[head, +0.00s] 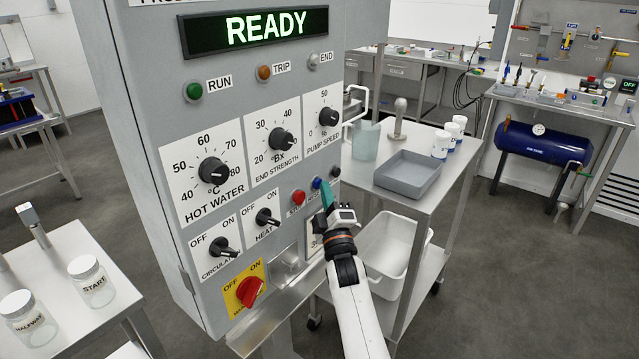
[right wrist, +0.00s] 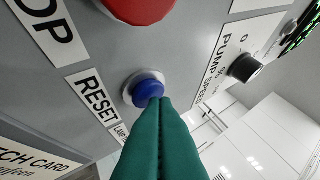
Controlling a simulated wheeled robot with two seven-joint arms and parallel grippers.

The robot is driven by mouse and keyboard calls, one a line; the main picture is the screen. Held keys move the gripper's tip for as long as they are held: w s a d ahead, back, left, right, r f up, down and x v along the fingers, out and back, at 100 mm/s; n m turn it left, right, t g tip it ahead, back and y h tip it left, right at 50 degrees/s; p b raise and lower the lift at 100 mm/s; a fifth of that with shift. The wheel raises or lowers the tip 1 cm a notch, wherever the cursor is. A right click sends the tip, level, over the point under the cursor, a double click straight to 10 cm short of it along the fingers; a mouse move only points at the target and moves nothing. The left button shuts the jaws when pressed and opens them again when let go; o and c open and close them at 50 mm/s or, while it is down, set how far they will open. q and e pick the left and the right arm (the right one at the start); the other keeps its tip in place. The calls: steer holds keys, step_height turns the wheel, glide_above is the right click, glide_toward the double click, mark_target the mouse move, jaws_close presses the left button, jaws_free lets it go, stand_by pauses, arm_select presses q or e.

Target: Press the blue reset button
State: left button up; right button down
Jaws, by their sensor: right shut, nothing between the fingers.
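The blue reset button (head: 317,183) is on the sloping front of the grey control panel, between a red stop button and a small dark button. In the right wrist view the blue button (right wrist: 145,87) sits in a pale ring beside the RESET label (right wrist: 92,97). My right gripper (head: 326,190) is shut and empty, its green fingers pointing at the panel. In the right wrist view its fingertips (right wrist: 158,100) overlap the near edge of the blue button. I cannot tell whether they touch it. My left gripper is not in view.
The red stop button (head: 298,198) is close by on the left. Knobs such as the pump speed knob (head: 327,117) stick out above. The display (head: 262,29) reads READY. A trolley with a grey tray (head: 408,174) and a white bin (head: 392,243) stand right of the panel.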

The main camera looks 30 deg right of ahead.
steer(key=shift+a, duration=0.1)
steer(key=s+d+p, duration=0.2)
steer(key=s+p, duration=0.1)
steer(key=s, duration=0.2)
steer(key=shift+s+d, duration=0.2)
steer(key=shift+s, duration=0.15)
stand_by(0.8)
